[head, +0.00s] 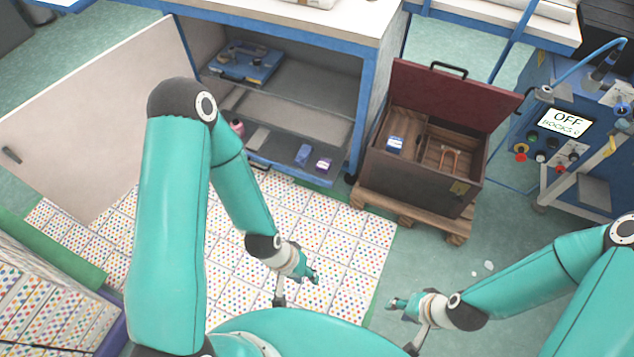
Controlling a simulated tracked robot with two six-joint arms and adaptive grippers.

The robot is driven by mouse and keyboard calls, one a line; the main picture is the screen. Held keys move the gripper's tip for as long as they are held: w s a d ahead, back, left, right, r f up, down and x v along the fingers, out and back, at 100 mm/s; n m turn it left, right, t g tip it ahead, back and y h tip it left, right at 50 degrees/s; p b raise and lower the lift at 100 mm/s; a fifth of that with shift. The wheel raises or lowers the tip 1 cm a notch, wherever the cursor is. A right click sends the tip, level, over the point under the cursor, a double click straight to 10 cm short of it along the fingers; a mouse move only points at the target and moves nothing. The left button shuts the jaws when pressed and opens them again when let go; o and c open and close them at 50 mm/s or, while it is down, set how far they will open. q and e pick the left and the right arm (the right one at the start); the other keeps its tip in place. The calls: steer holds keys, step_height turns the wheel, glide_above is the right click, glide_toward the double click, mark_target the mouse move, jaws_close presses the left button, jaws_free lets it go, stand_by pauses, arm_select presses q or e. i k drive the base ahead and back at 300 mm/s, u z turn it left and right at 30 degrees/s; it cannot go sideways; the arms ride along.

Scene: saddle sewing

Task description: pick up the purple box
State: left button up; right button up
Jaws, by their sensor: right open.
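A small purple box (323,165) with a pale label sits near the front right of the low shelf in the open blue cabinet. A blue box (303,155) stands just to its left. My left gripper (312,277) is over the dotted floor mat, in front of the cabinet and apart from the purple box; its fingers are too small to tell open from shut. My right gripper (393,304) is open, low over the floor right of the mat, far from the box. I see nothing held in either gripper.
The cabinet door (85,120) is swung open at the left. A blue case (245,62) is deeper in the cabinet. An open wooden chest (420,180) on a pallet holds another blue box (395,145). A control unit (565,125) stands at the right. Small white scraps (488,266) lie on the floor.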

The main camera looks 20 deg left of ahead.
mark_target(323, 165)
steer(key=u, duration=0.5)
steer(key=i, duration=1.3)
steer(key=u, duration=0.95)
steer(key=k, duration=0.7)
steer(key=u, duration=0.2)
steer(key=i, duration=0.8)
steer(key=z, duration=0.1)
